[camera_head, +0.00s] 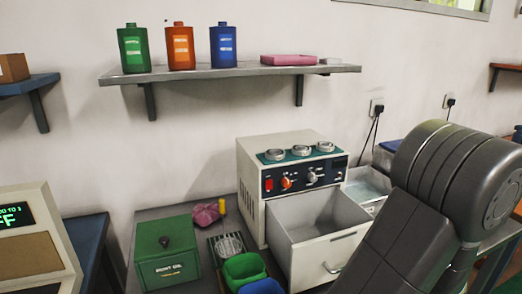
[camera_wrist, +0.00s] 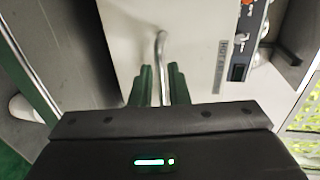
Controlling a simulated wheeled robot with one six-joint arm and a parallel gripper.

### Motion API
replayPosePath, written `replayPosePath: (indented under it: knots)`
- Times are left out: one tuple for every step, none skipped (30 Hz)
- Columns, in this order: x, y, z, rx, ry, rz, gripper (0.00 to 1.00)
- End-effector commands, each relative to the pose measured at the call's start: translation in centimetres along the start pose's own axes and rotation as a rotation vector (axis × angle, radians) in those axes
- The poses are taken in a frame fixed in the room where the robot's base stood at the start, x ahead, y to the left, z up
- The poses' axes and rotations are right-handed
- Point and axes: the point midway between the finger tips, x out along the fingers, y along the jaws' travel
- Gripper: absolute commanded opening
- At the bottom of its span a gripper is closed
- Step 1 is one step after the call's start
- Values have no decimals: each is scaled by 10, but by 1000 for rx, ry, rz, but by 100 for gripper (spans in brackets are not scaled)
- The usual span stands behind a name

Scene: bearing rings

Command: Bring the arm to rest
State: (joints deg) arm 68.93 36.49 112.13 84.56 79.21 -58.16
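My gripper (camera_wrist: 161,68) shows in the wrist view with two green fingers apart. A bent metal handle (camera_wrist: 160,46) on a pale front lies in line with the gap between them; I cannot tell whether they touch it. In the head view my dark arm fills the lower right and my gripper is hidden. The white machine (camera_head: 251,190) stands on the bench with its drawer (camera_head: 310,252) pulled out and seemingly empty. The drawer has a metal handle (camera_head: 332,268). Three bearing rings (camera_head: 300,151) sit on top of the machine.
A green lidded box (camera_head: 168,270), a pink cloth (camera_head: 206,214), a green bin (camera_head: 244,272) and a blue bin (camera_head: 262,287) stand left of the drawer. A clear tray (camera_head: 366,188) is right of the machine. A wall shelf (camera_head: 230,73) holds three bottles.

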Motion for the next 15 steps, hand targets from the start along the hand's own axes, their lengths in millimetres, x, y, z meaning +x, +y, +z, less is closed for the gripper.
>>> replayPosePath:
  knots:
    - [8,-1,1,1,-4,0,15]
    - [13,-1,1,1,-4,0,15]
    - [18,-1,1,2,-4,0,15]
    - [22,-1,1,2,-3,0,15]
    - [25,0,1,2,-3,1,15]
    - [29,0,0,1,-3,1,15]
    - [32,-1,0,1,-2,0,15]
    - [35,-1,0,0,-2,0,15]
    - [37,-1,0,0,-2,0,15]
    - [39,0,0,0,-1,0,15]
    - [41,0,0,0,-1,0,15]
    - [42,0,0,0,0,0,15]
    - [43,0,0,0,0,0,15]
    - [44,0,0,1,0,0,15]
    - [44,0,0,1,1,1,15]
